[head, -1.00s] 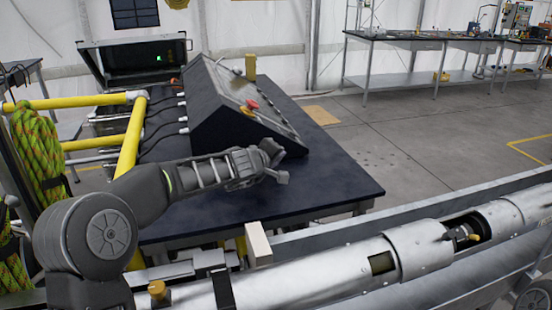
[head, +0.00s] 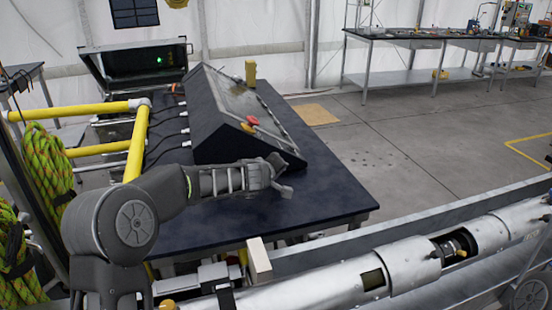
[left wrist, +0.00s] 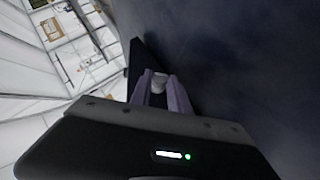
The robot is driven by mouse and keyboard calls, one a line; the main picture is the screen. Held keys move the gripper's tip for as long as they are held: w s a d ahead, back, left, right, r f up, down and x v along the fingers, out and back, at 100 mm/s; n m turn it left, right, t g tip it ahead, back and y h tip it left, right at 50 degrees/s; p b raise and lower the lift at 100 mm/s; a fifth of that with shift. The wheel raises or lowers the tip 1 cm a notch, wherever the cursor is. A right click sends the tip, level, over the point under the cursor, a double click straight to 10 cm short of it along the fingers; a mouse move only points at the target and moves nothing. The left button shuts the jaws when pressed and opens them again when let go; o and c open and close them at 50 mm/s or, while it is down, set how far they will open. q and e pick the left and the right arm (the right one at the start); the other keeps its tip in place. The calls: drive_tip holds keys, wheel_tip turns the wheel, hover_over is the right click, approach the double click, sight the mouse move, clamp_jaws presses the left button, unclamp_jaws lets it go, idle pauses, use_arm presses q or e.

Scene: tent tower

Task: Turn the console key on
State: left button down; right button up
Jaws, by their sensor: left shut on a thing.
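The console (head: 203,148) is a black box with a sloped top on a dark table, with a red button (head: 252,121) on its face. My left gripper (head: 282,176) is at the console's near lower corner. In the left wrist view, the two fingers of my left gripper (left wrist: 160,86) are shut on a small pale, rounded piece (left wrist: 159,82) beside a dark surface. It may be the console key, but its shape is mostly hidden between the fingers. No key can be made out in the head view. My right gripper is not in view.
The dark table (head: 330,195) has bare room right of the console. A silver tube (head: 330,295) runs along the front. Yellow rails (head: 136,145) and coiled green rope (head: 45,165) stand at left. An open black case (head: 105,65) is behind.

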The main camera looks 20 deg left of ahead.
use_arm(q)
drive_tip(key=g+y+p, duration=0.1)
drive_tip(key=p, duration=0.3)
drive_tip(key=r+m+y+p, duration=0.1)
drive_tip(key=p, duration=0.4)
drive_tip(key=shift+w+d+m+g, duration=0.15)
drive_tip(key=shift+d+m+g, duration=0.15)
drive_tip(key=shift+g, duration=0.1)
drive_tip(key=shift+w+d+g+y+p, duration=0.1)
drive_tip(key=shift+g+y+p, duration=0.2)
drive_tip(key=shift+p, duration=0.2)
drive_tip(key=shift+f+m+g, duration=0.2)
drive_tip(key=shift+m+g, duration=0.1)
drive_tip(key=shift+w+d+m+g+y, duration=0.15)
drive_tip(key=shift+m+g+y, duration=0.25)
drive_tip(key=shift+y, duration=0.35)
drive_tip(key=shift+d+m+g+y, duration=0.1)
drive_tip(key=shift+m+g+y, duration=0.25)
drive_tip(key=shift+y, duration=0.4)
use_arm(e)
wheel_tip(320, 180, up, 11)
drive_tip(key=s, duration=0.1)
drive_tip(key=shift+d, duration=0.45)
use_arm(q)
drive_tip(key=c, duration=1.5)
unclamp_jaws()
